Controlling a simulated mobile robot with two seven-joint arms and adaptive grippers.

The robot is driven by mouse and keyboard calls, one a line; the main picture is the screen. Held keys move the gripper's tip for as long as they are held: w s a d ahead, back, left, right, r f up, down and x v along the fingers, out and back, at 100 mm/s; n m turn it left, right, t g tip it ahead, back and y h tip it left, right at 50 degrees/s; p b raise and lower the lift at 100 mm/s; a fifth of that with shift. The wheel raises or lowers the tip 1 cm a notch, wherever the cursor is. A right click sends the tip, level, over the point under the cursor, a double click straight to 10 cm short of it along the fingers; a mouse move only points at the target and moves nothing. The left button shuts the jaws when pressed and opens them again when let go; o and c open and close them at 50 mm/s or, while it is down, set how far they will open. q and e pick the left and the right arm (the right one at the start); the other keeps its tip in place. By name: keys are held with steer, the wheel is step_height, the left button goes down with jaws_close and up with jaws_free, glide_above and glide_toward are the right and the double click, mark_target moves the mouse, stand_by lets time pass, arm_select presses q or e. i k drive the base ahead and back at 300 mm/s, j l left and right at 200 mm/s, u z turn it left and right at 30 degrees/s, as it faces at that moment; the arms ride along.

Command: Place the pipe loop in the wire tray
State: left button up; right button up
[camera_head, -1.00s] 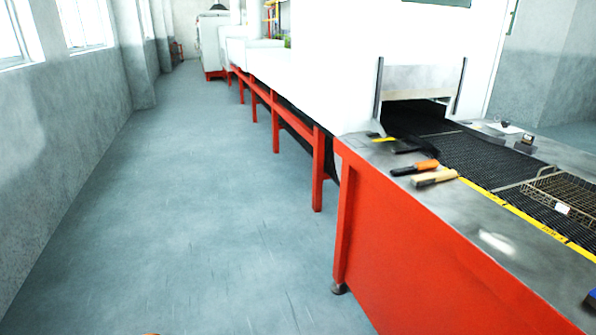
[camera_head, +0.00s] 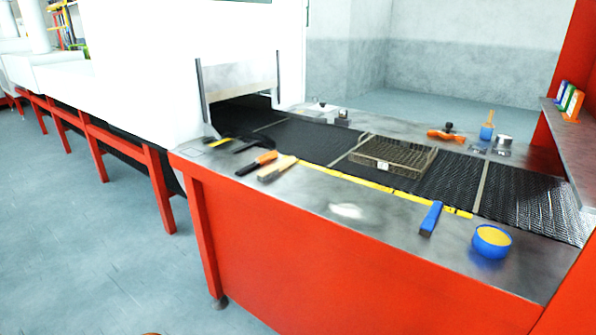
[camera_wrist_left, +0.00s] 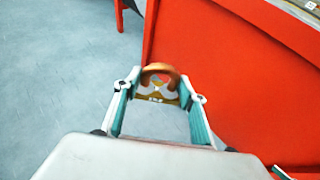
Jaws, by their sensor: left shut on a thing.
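The wire tray (camera_head: 392,160), a low bronze-coloured wire basket, sits on the dark mesh belt in the head view. A copper-coloured pipe loop (camera_wrist_left: 160,67) shows as a curved arch at the fingertips of my left gripper (camera_wrist_left: 158,88) in the left wrist view. That gripper is shut on the loop and holds it beside the red side panel, above the floor and well away from the tray. The loop's lower part is hard to make out. In the head view only a small copper-brown sliver shows at the bottom edge.
The red-framed conveyor (camera_head: 330,255) has a steel edge. On it lie an orange-handled tool (camera_head: 257,163), a wooden-handled brush (camera_head: 277,169), a blue-handled item (camera_head: 431,218) and a blue bowl (camera_head: 491,242). Open floor (camera_head: 80,250) is at left.

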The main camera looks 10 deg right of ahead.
mark_target(396, 155)
steer(key=j+z, duration=0.15)
steer(key=z, duration=0.2)
steer(key=j+z, duration=0.15)
steer(key=z, duration=0.2)
steer(key=j+z, duration=0.15)
steer(key=z, duration=0.25)
